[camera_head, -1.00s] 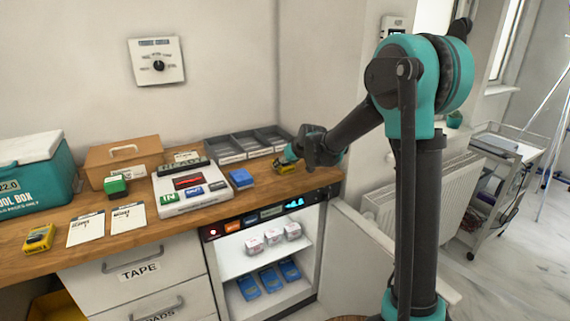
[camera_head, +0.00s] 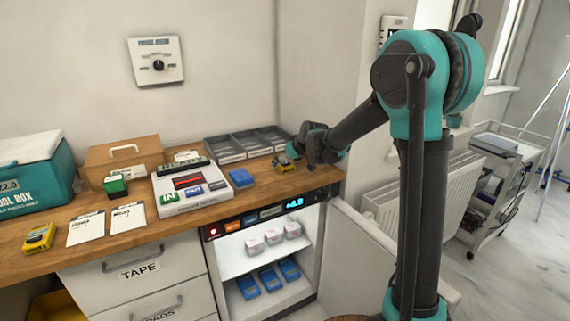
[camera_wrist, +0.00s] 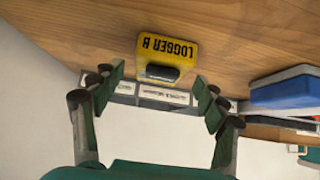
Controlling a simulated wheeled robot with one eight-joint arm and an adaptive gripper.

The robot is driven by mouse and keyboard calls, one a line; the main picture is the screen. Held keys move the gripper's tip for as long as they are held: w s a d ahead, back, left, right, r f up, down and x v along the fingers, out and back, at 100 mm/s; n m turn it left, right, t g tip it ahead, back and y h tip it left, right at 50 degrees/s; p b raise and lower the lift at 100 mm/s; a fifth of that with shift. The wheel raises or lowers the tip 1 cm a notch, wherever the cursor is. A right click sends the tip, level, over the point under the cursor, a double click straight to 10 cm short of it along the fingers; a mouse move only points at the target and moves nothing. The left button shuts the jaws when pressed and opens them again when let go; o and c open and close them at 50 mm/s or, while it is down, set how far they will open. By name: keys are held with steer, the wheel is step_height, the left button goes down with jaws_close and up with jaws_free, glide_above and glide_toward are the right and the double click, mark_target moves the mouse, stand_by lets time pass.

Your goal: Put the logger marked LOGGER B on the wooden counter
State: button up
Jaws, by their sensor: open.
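The yellow logger (camera_wrist: 168,50) reads LOGGER B, upside down in the wrist view. It appears to rest on the wooden counter (camera_wrist: 70,30), just beyond my fingertips. In the head view the logger (camera_head: 283,163) is near the right end of the counter (camera_head: 200,219), partly hidden by my gripper (camera_head: 297,152). My gripper (camera_wrist: 159,90) is open, its fingers spread wide with nothing between the pads. A second yellow device (camera_head: 39,238) lies at the counter's left end; its marking is too small to read.
Grey trays (camera_head: 226,150) stand behind the logger along the wall. A blue item (camera_head: 241,178) and a white sorting board (camera_head: 190,203) lie to its left. An open-fronted lit cabinet (camera_head: 250,264) is below the counter. Bare wood lies in front of the logger.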

steer(key=v, duration=1)
steer(key=shift+s+d+r, duration=0.2)
steer(key=shift+s+d, duration=0.05)
steer(key=s+d+f+m+g+h, duration=0.1)
steer(key=s+d+f+m, duration=0.1)
steer(key=s+d+f, duration=0.4)
steer(key=s+d+f+m+g+h, duration=0.1)
steer(key=s+d+f, duration=0.6)
steer(key=s, duration=0.7)
steer(key=s+d+f+m+g+h, duration=0.1)
steer(key=s+d+f+m+h, duration=0.2)
steer(key=s+d+f, duration=0.3)
steer(key=s+d, duration=0.3)
steer(key=s, duration=0.2)
steer(key=shift+d+f+m, duration=0.15)
steer(key=shift+d+m, duration=0.2)
steer(key=shift+m, duration=0.05)
